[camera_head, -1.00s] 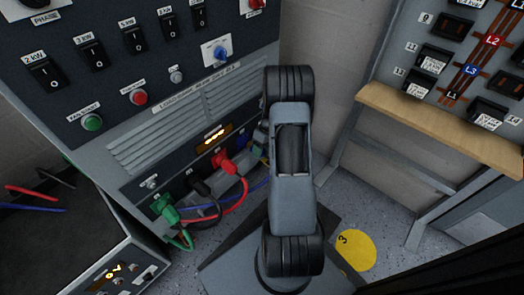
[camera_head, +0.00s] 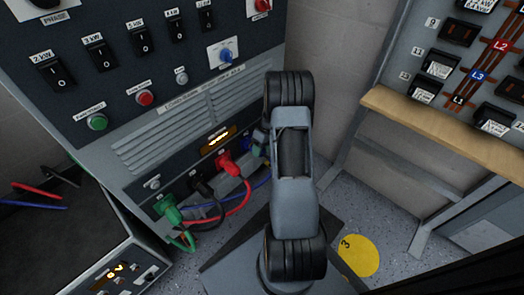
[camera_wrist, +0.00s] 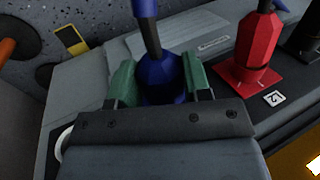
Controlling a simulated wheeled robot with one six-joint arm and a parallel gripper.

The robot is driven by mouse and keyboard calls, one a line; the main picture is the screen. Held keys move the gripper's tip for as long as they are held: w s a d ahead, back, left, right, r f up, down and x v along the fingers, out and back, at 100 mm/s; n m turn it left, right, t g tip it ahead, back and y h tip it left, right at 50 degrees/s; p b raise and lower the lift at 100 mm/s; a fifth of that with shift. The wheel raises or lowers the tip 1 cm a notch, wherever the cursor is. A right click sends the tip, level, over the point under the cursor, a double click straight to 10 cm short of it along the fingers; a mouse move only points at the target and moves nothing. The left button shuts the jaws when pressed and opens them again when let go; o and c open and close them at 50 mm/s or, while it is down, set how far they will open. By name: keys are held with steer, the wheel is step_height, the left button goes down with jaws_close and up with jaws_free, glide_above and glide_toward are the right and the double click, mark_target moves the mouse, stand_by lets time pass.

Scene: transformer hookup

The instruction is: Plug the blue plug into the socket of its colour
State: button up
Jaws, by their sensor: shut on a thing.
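The blue plug (camera_wrist: 160,82) is in the wrist view, between the green fingers of my gripper (camera_wrist: 159,78), which is shut on it. In the head view a bit of blue (camera_head: 245,146) shows at the panel's right end, beside my arm, which hides most of my gripper.
A red plug (camera_wrist: 258,48) sits in its L2 socket beside the blue one, with a black plug (camera_wrist: 303,38) beyond it. A green plug (camera_head: 167,208) is at the panel's left end. Loose cables hang below. A wooden-edged bench (camera_head: 440,125) stands at the right.

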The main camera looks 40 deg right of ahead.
steer(key=shift+w, duration=0.3)
steer(key=o, duration=1.2)
steer(key=shift+r, duration=0.1)
steer(key=p+v, duration=0.4)
steer(key=v, duration=0.2)
steer(key=shift+d+r, duration=0.1)
steer(key=shift+r, duration=0.3)
steer(key=p+v, duration=0.4)
steer(key=v, duration=1)
steer(key=shift+p, duration=0.35)
steer(key=shift+s+f, duration=0.1)
